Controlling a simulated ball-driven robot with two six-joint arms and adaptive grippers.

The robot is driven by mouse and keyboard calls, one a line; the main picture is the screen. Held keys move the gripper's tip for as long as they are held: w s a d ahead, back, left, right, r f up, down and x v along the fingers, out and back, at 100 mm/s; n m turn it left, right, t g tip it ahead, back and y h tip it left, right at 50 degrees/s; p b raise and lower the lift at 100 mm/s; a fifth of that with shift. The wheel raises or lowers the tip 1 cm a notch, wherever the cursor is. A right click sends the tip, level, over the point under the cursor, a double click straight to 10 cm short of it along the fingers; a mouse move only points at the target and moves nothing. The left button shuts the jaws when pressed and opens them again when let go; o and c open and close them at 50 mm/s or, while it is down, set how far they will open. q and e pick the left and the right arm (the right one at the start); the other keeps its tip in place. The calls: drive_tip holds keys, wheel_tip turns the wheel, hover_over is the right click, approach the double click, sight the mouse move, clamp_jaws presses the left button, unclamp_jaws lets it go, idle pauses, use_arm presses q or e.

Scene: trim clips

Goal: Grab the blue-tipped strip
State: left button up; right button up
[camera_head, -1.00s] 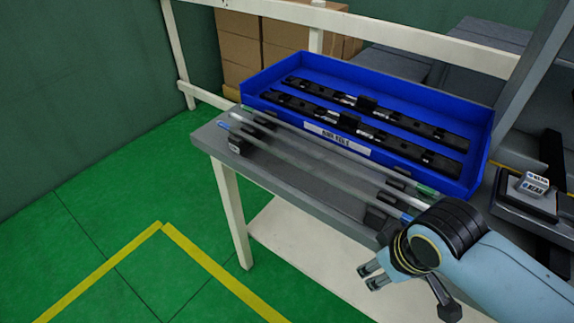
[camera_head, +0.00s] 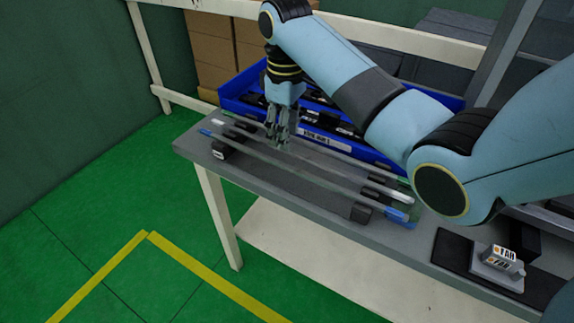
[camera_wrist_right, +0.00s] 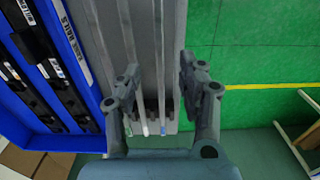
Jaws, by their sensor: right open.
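The blue-tipped strip (camera_head: 310,176) is a long thin pale bar lying along the front of the grey bench, with blue at its ends. In the right wrist view the blue-tipped strip (camera_wrist_right: 162,100) runs between the fingers, its far blue end near the bench's end. My right gripper (camera_head: 278,140) points down over the strips, near their left half. In its wrist view the right gripper (camera_wrist_right: 160,70) is open, with nothing seen gripped. Its height above the strip is hard to tell. My left gripper is not in view.
A white-tipped strip (camera_wrist_right: 139,100) and a green-tipped strip lie alongside, on black holders (camera_head: 361,212). A blue bin (camera_head: 232,104) with black parts stands behind, partly hidden by my right arm. A small labelled block (camera_head: 498,263) sits on a dark pad at right.

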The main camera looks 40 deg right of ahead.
wheel_tip(320, 180, down, 9)
drive_tip(key=shift+s+d+r+p, duration=0.1)
drive_tip(key=shift+p, duration=0.35)
clamp_jaws()
